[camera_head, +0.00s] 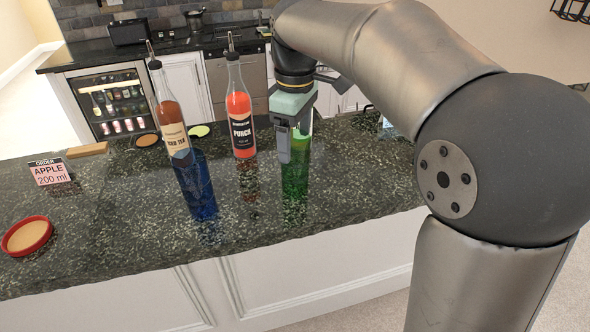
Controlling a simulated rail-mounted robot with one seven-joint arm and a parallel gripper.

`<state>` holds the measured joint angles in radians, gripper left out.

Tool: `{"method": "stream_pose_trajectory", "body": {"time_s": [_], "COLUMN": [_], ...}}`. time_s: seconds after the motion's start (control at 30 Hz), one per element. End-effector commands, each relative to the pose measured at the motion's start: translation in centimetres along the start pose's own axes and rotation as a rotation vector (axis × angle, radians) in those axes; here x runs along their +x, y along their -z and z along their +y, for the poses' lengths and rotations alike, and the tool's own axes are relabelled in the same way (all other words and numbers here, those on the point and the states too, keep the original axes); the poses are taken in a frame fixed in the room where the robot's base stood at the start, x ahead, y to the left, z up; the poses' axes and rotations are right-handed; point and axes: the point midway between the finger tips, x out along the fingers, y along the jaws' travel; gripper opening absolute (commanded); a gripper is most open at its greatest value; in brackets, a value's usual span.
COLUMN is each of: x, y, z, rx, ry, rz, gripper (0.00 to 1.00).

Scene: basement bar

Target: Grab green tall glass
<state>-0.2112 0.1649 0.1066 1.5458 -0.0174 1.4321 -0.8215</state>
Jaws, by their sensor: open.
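The tall green glass (296,172) stands upright on the dark stone counter, right of the middle of the view. My gripper (297,145) points down over it from above. Its jaws are open, with one finger in front of the upper part of the glass. The far finger is mostly hidden, so I cannot tell whether the glass is fully between the fingers or touched by them. The rim of the glass is partly covered by the gripper.
A blue glass (196,188) stands to the left, close to the iced tea bottle (173,128). A punch bottle (240,118) stands between the two glasses. An order sign (50,173) and a red round dish (27,236) are at far left. The front counter is clear.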

Motion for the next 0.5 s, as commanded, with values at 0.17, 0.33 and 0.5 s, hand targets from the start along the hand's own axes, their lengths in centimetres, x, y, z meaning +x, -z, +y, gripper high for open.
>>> {"method": "stream_pose_trajectory", "body": {"time_s": [0.17, 0.33, 0.5], "x": [2.0, 2.4, 2.3], "y": [0.0, 0.0, 0.0], "z": [-0.1, -0.1, -0.1], "rx": [0.0, 0.0, 0.0], "ry": [0.001, 0.0, 0.0], "rz": [-0.001, 0.0, 0.0], "gripper": [0.8, 0.8, 0.6]}}
